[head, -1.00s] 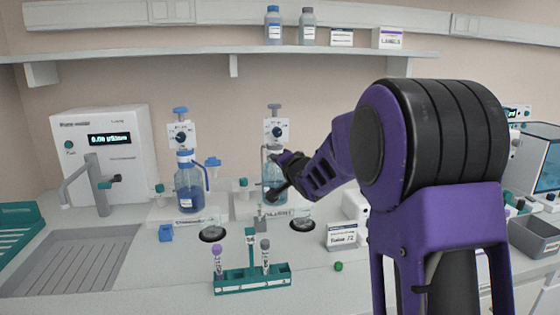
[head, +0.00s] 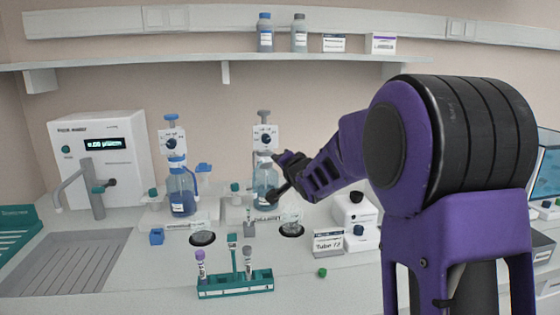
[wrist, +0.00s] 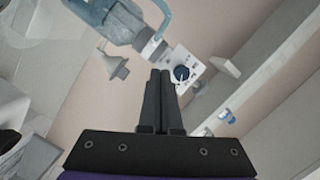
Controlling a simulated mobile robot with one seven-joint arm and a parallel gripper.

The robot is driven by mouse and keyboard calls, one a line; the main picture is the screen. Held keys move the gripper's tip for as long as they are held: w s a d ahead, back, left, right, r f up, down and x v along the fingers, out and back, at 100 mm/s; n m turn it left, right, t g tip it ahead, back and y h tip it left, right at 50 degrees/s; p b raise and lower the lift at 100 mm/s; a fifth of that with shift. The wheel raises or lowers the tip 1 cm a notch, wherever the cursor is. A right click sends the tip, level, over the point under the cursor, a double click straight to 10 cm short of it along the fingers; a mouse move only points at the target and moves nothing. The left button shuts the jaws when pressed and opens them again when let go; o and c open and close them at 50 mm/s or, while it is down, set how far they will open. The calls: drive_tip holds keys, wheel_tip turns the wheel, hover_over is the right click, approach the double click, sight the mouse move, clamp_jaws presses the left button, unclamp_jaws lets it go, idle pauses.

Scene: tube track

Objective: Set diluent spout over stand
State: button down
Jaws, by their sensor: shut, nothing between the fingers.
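The diluent dispenser stands at mid-bench in the head view, a clear bottle (head: 262,181) under a white dial head (head: 265,138) with a grey knob. In the wrist view its bottle (wrist: 108,22) and dial head (wrist: 182,71) show tilted, with a curved pale-blue tube (wrist: 165,14), apparently the spout, beside the neck. My gripper (head: 279,190) is in front of the bottle's right side and partly hides it. Its fingers (wrist: 161,73) are shut and empty; contact with the dispenser cannot be told. A small grey block (head: 249,229), perhaps the stand, sits in front of the dispenser.
Dark-rimmed round wells (head: 202,239) are in the bench. A green rack (head: 236,288) holds tubes at the front.

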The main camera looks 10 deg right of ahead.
drive_tip(key=s+a+r, duration=0.1)
drive_tip(key=s, duration=0.7)
drive_tip(key=shift+s, duration=0.4)
drive_tip(key=shift+r, duration=0.15)
